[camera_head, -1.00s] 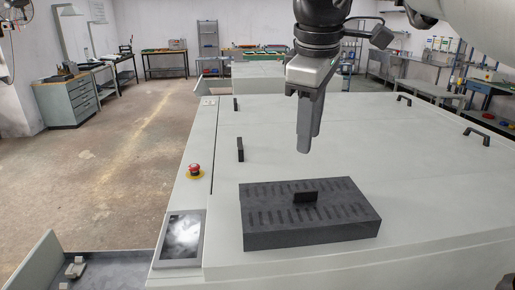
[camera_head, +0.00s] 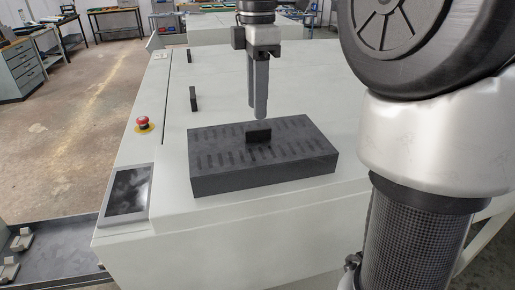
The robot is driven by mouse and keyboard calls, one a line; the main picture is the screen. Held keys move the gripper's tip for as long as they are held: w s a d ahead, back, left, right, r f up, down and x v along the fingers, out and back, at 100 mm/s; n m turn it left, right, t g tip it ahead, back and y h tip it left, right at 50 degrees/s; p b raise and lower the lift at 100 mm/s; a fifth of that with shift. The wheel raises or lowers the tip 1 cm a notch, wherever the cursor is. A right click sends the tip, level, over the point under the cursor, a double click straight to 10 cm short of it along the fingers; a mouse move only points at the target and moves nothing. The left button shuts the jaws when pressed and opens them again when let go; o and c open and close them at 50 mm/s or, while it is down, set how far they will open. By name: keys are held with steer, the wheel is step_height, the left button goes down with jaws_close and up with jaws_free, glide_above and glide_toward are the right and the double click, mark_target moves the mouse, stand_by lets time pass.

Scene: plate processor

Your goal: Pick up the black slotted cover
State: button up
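The black slotted cover (camera_head: 225,176) lies on the pale top of the machine (camera_head: 165,185). It is a dark flat block with rows of slots and a small upright black handle (camera_head: 259,133) in its middle. My gripper (camera_head: 258,116) points down just above the handle, at or slightly behind it in the picture. Its two fingers show close together with a narrow dark gap between them, seen nearly side on. I cannot tell how far apart they are. No thing shows between them, and the cover rests flat on the machine top.
A red emergency button (camera_head: 143,123) and a dark screen (camera_head: 128,190) sit at the machine's left edge. Black handles (camera_head: 193,98) stand on the machine top behind the cover. My arm fills the right side. A dark tray (camera_head: 60,248) with small pale parts is at lower left.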

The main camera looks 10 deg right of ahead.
mark_target(258, 128)
steer(key=shift+w+d+f+b, duration=0.1)
steer(key=shift+f+b, duration=0.25)
steer(key=shift+f, duration=1.15)
steer(key=shift+w+d+f+b, duration=0.1)
steer(key=shift+f+b, duration=0.2)
steer(key=shift+f, duration=1.15)
jaws_close()
